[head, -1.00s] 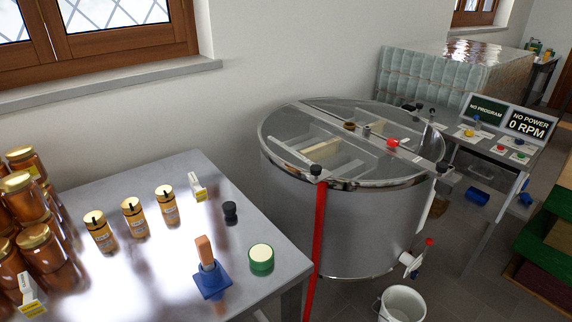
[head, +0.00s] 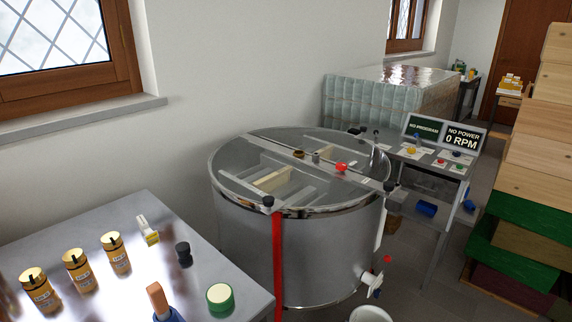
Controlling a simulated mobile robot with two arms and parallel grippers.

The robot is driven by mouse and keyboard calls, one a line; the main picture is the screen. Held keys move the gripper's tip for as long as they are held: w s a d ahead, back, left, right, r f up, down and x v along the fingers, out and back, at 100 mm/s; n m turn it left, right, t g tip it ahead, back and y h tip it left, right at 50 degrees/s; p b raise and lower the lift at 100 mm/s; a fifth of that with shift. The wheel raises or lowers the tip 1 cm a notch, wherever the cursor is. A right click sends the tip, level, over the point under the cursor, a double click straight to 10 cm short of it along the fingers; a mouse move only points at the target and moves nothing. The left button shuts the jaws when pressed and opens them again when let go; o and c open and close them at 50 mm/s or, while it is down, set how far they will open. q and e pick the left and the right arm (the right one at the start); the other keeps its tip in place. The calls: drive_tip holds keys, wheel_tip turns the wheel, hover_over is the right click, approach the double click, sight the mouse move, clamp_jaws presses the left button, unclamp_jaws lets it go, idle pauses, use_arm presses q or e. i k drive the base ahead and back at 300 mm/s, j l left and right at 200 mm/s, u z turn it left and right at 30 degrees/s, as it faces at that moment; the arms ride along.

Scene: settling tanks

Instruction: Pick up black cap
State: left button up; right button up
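A small black knob-shaped piece (head: 184,254), the likely black cap, stands upright on the steel table (head: 180,222) at the lower left. It is behind a green-and-white round piece (head: 220,299) and to the right of several honey jars (head: 117,254). Other small black knobs sit on the rim of the steel tank (head: 300,250), one at its front (head: 268,201) and one at its right (head: 389,186). I cannot tell whether these come off. Neither of my grippers shows in the head view.
A red strip (head: 277,262) runs down the tank's front. A control stand (head: 445,150) reads "NO POWER 0 RPM". Stacked wooden boxes (head: 530,170) fill the right side. A white bucket (head: 370,314) is on the floor. Grey floor shows between tank and boxes.

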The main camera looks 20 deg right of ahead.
sight(184, 249)
drive_tip(key=i+l+u, duration=0.1)
drive_tip(key=l, duration=0.4)
drive_tip(key=i+l+u, duration=0.15)
drive_tip(key=l, duration=0.35)
drive_tip(key=i+l+u, duration=0.1)
drive_tip(key=l, duration=0.4)
drive_tip(key=i+l+u, duration=0.15)
drive_tip(key=l, duration=0.35)
